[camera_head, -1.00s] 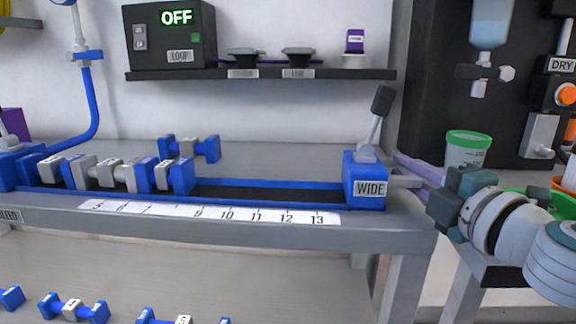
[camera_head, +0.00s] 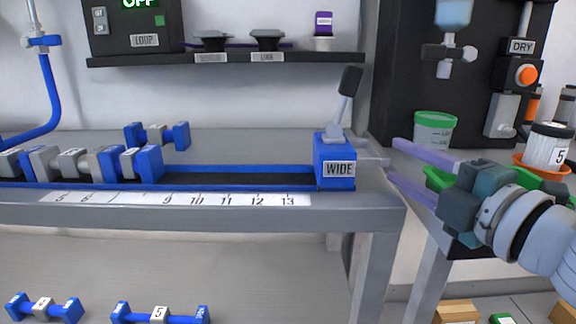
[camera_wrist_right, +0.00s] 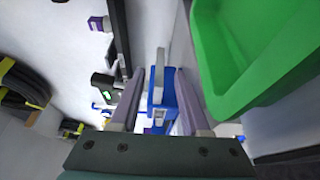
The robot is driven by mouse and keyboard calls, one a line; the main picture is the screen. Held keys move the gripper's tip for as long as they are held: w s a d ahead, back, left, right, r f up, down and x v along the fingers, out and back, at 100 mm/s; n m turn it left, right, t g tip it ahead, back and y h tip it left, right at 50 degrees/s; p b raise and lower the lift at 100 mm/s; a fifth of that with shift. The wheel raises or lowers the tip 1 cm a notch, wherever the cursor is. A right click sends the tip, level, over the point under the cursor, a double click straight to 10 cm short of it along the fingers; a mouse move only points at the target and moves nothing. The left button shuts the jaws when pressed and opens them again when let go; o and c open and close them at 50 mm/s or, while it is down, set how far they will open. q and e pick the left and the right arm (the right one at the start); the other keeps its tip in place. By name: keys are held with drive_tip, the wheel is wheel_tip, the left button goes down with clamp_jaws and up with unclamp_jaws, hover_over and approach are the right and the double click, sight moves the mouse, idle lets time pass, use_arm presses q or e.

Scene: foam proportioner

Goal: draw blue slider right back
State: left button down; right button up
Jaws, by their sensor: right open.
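The blue slider (camera_head: 335,164) labelled WIDE sits at the right end of the blue rail, past the 13 mark. A grey lever (camera_head: 344,105) rises from its top, and a grey stub (camera_head: 374,160) sticks out on its right. My right gripper (camera_head: 391,158) is just right of this stub. Its two purple fingers are apart and point left at the slider. In the right wrist view the slider (camera_wrist_right: 163,92) shows between the open fingers (camera_wrist_right: 157,76). I cannot tell whether they touch the stub. My left gripper is not in view.
Several blue and grey blocks (camera_head: 70,162) sit on the rail's left part. The rail between them and the slider is clear. A green-lidded tub (camera_head: 434,131) stands behind my right gripper, and a green tray (camera_wrist_right: 250,50) is close beside it. A shelf (camera_head: 230,58) hangs behind.

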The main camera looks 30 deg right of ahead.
drive_tip(key=shift+s+a, duration=0.15)
drive_tip(key=shift+s, duration=0.9)
drive_tip(key=shift+s+a, duration=0.15)
drive_tip(key=shift+s, duration=0.85)
